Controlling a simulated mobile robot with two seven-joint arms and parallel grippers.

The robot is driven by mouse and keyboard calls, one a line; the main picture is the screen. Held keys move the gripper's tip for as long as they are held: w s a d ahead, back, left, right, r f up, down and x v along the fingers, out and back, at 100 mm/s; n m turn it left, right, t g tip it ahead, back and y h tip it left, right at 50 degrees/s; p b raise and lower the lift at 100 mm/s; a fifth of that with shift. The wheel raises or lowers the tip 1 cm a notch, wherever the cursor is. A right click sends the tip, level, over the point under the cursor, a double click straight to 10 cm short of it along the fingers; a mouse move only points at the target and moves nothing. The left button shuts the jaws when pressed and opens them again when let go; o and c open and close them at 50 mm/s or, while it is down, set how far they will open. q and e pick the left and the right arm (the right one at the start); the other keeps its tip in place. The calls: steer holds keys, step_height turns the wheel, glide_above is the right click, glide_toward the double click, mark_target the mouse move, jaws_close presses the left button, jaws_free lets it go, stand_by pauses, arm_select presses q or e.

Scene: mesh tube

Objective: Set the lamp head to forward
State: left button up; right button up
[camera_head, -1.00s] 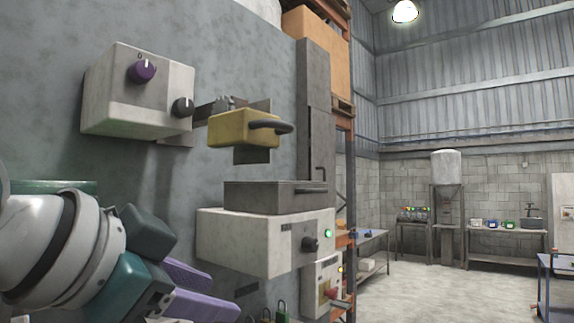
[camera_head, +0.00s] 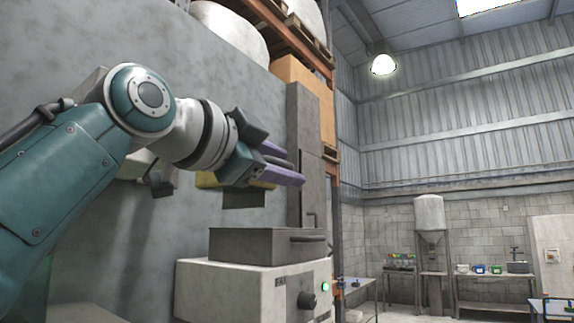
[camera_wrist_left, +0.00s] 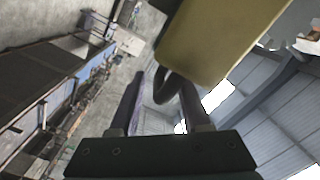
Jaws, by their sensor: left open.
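The yellow lamp head (camera_head: 207,181) is mostly hidden behind my left gripper (camera_head: 294,169) in the head view. In the left wrist view the lamp head (camera_wrist_left: 215,40) fills the upper middle, close to the fingers. Its dark looped handle (camera_wrist_left: 172,88) shows between the two purple fingers, nearer the right one. I cannot tell whether a finger touches it. My left gripper (camera_wrist_left: 162,85) is open. My right gripper is in neither view.
A white machine (camera_head: 250,290) with a grey box (camera_head: 265,243) on top stands below the gripper. A grey column (camera_head: 305,140) and rack rise just behind. The grey wall panel is at the left. Open floor and benches lie far right.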

arm_select(q)
steer(key=shift+p+x, duration=0.6)
steer(key=shift+x, duration=0.85)
steer(key=shift+f, duration=0.1)
steer(key=c, duration=0.7)
jaws_close()
